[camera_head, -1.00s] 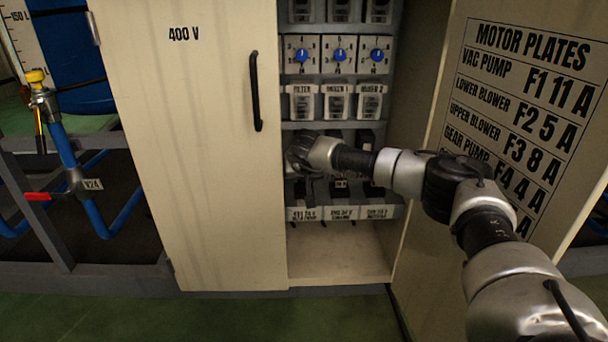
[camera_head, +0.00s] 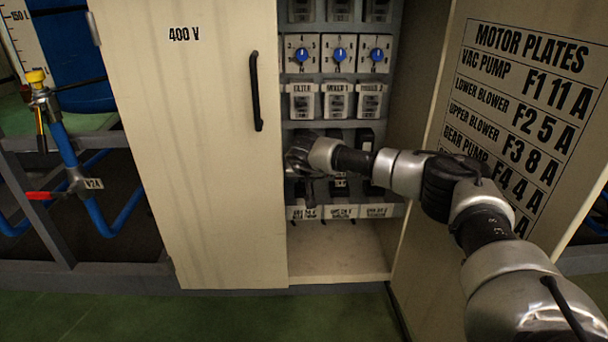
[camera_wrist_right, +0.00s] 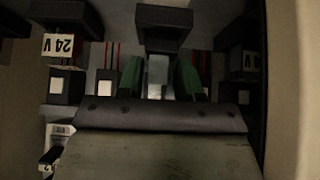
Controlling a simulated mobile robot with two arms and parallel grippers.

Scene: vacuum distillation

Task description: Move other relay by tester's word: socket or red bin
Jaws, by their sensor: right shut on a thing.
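My right arm reaches into the open cabinet. My right gripper (camera_head: 298,160) is at the left column of the lower row of black devices. In the right wrist view its green-sided fingers (camera_wrist_right: 159,78) are shut on a small pale-faced relay (camera_wrist_right: 158,76). A black block (camera_wrist_right: 163,22) adjoins the relay there; I cannot tell whether the relay is seated in a socket. Other black relay-like units (camera_head: 367,182) stand to the right of the gripper, partly hidden by my arm. My left gripper, the tester and a red bin are not in view.
A closed cabinet door (camera_head: 200,160) with a black handle is on the left. The open door with the motor plates chart (camera_head: 525,95) is on the right. Blue-knob switches (camera_head: 339,54) and labelled devices (camera_head: 338,100) sit above the gripper. The cabinet floor (camera_head: 335,250) is clear.

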